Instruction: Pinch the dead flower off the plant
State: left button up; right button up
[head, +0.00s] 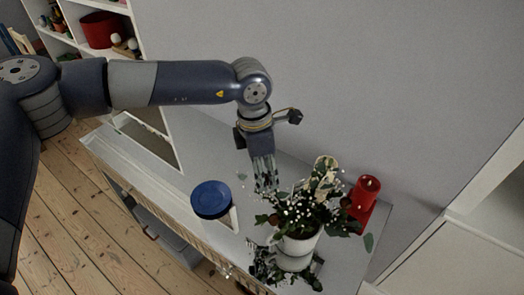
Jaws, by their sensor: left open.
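The plant (312,207) stands in a white pot (298,246) on a grey tabletop, with green leaves and small white blossoms. A pale, cream-coloured flower (326,168) sticks up at its back; I cannot tell for sure that it is the dead one. My left gripper (265,180) points down just left of the plant's top, over the table. Its fingers are open and nothing shows between them. My right gripper is not in view. Dark leaves and stems (268,268) show around the foot of the pot.
A jar with a blue lid (211,199) stands left of the plant. A red candle (365,190) stands close behind it on the right. A wall runs behind the table. White shelves with a red pot (98,30) stand at the upper left. The tabletop's left part is clear.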

pick_arm(q)
jog(key=shift+d+f, duration=0.1)
jog(key=shift+f, duration=0.6)
grip_shut()
jog(key=shift+r, duration=0.1)
jog(key=shift+r+p, duration=0.8)
jog(key=shift+r, duration=2.15)
